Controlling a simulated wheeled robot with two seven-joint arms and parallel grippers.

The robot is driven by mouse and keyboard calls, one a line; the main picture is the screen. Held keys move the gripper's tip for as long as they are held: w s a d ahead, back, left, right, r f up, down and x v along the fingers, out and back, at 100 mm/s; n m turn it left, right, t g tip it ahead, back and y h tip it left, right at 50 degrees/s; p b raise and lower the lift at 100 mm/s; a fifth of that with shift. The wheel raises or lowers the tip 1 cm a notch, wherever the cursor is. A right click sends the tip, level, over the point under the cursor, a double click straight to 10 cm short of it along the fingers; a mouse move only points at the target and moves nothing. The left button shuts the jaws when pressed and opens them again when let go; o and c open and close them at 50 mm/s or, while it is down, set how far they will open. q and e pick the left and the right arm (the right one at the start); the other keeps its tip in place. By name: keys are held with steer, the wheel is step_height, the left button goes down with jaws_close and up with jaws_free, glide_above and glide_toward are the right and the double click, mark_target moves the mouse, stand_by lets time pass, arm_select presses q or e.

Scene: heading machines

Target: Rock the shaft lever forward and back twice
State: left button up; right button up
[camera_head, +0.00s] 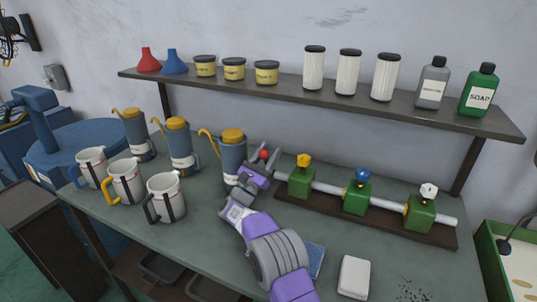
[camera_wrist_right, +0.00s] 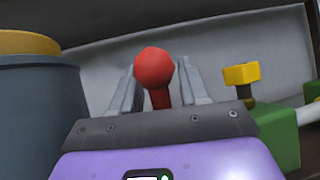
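The shaft lever shows as a red ball knob (camera_head: 264,154) at the left end of the pipe with the green valve blocks. In the right wrist view the red knob (camera_wrist_right: 154,68) stands upright on a short red stem. My right gripper (camera_head: 262,162) reaches in from the front, its two fingers spread on either side of the knob. The wrist view also shows the right gripper (camera_wrist_right: 158,92) open around the lever, with small gaps visible beside the stem. The lever's foot is hidden behind the gripper. My left gripper is not in view.
A blue-grey canister (camera_head: 232,152) stands close to the left of my right gripper. A green valve block with a yellow knob (camera_head: 303,161) is close to the right. Several mugs (camera_head: 165,197) stand at the left. A blue cloth (camera_head: 315,259) and white block (camera_head: 354,277) lie in front.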

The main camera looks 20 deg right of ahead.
step_height(320, 180, up, 10)
steer(key=p, duration=0.2)
stand_by(0.5)
